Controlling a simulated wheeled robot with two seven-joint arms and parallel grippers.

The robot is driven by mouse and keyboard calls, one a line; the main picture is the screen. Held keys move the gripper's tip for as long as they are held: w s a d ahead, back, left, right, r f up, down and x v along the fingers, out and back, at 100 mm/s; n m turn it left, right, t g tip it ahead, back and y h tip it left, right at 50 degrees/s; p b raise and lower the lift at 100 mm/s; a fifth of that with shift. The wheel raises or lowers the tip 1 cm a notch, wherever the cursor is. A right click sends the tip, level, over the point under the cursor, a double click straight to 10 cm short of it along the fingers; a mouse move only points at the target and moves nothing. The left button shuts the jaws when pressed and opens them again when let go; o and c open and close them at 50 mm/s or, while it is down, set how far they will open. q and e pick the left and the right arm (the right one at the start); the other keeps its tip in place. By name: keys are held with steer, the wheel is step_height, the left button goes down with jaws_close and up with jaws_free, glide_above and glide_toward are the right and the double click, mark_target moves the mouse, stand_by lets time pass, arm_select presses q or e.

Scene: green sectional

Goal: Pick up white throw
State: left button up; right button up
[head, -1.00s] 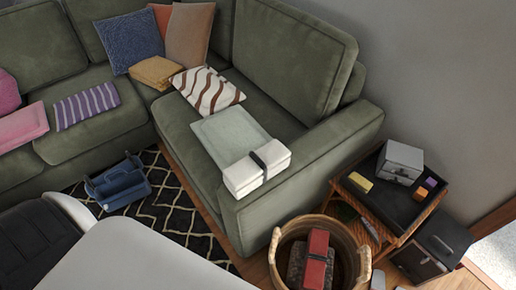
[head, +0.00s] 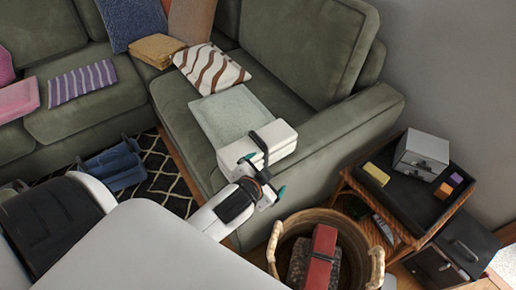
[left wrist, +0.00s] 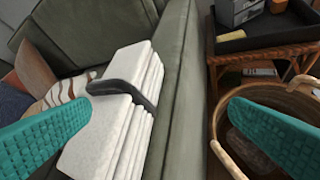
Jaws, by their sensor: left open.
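The white throw (head: 284,138) is a folded, layered bundle with a black strap around it. It lies on the seat of the green sofa, against the inside of the armrest. It also shows in the left wrist view (left wrist: 105,140), its folded edges stacked side by side. My left gripper (head: 264,176) is open and empty, just in front of the throw in the head view. In the left wrist view its teal fingers (left wrist: 160,106) are spread wide, with the throw's near end and the armrest between them. My right gripper is not in view.
The green armrest (head: 350,118) rises right beside the throw. A pale folded cloth (head: 225,115) lies behind it, next to a striped cushion (head: 211,68). A wicker basket (head: 345,222) with a red-topped item and a side table with a black tray (head: 412,205) stand to the right.

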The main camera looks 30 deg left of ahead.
arm_select(q)
steer(key=w+d+r+m+t+h, duration=0.45)
steer(key=w+r+m+t, duration=0.45)
steer(key=r, duration=0.5)
steer(key=w+d+r+m+g+h, duration=0.1)
steer(key=d+r+m+h, duration=0.4)
steer(key=d+m+h, duration=0.3)
steer(key=m+g+y, duration=1)
steer(key=m+g, duration=0.9)
glide_above(258, 145)
step_height(258, 145, down, 14)
steer(key=shift+w+a+r+b, duration=0.1)
steer(key=shift+r+b, duration=0.1)
steer(key=shift+b, duration=0.15)
steer(key=shift+y, duration=0.35)
steer(key=f, duration=0.6)
steer(key=shift+a, duration=0.3)
steer(key=f, duration=0.2)
steer(key=w+f, duration=0.1)
steer(key=f, duration=0.1)
steer(key=shift+f+p, duration=0.3)
steer(key=shift+p, duration=0.05)
steer(key=shift+f, duration=0.6)
steer(key=c, duration=1)
